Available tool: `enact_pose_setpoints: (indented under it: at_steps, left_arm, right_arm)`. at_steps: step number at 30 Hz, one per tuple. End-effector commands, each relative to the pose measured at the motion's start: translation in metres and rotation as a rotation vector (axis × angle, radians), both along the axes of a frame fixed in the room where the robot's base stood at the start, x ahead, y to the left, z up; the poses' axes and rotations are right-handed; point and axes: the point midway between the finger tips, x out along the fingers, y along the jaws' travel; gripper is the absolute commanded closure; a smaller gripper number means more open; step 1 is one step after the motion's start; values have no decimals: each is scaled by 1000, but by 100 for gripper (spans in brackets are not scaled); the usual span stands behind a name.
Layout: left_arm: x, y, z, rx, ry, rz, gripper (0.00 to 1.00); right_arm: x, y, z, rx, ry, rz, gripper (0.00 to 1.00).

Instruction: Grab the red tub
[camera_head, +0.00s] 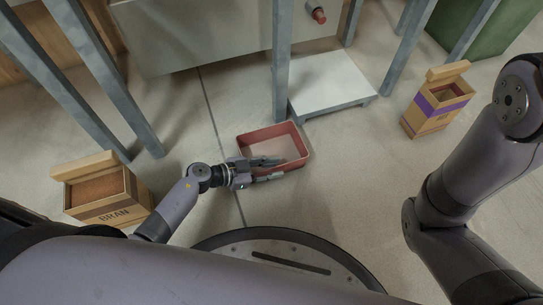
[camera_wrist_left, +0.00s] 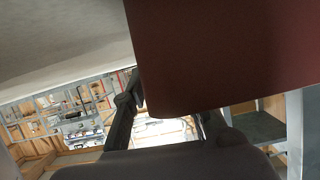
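The red tub (camera_head: 297,133), an open rectangular tray, sits on the concrete floor near the middle of the head view. My left gripper (camera_head: 268,169) is at its near left side, with one finger over the tub's inside and the other by the near rim. In the left wrist view the tub's dark red wall (camera_wrist_left: 215,55) fills the upper right, close to the camera. The fingers of my left gripper (camera_wrist_left: 168,122) stand apart there. I cannot tell whether they touch the tub. My right gripper is out of view.
A white platform (camera_head: 328,82) on a low base stands just behind the tub, beside grey metal legs (camera_head: 282,60). A BRAN box (camera_head: 108,198) stands at left, and a purple-banded box (camera_head: 437,104) at right. Floor right of the tub is clear.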

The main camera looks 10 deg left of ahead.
Motion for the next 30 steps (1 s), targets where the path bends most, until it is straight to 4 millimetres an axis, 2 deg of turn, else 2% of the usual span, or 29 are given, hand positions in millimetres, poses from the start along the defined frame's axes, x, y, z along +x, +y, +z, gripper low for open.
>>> enact_pose_setpoints:
  at_steps: [4, 15, 30]
  left_arm:
    - [0, 0, 1, 0, 0, 0, 75]
    - [0, 0, 1, 0, 0, 0, 100]
    - [0, 0, 1, 0, -1, 0, 100]
  right_arm:
    - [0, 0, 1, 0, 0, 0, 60]
    - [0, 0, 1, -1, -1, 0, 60]
    - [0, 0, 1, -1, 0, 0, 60]
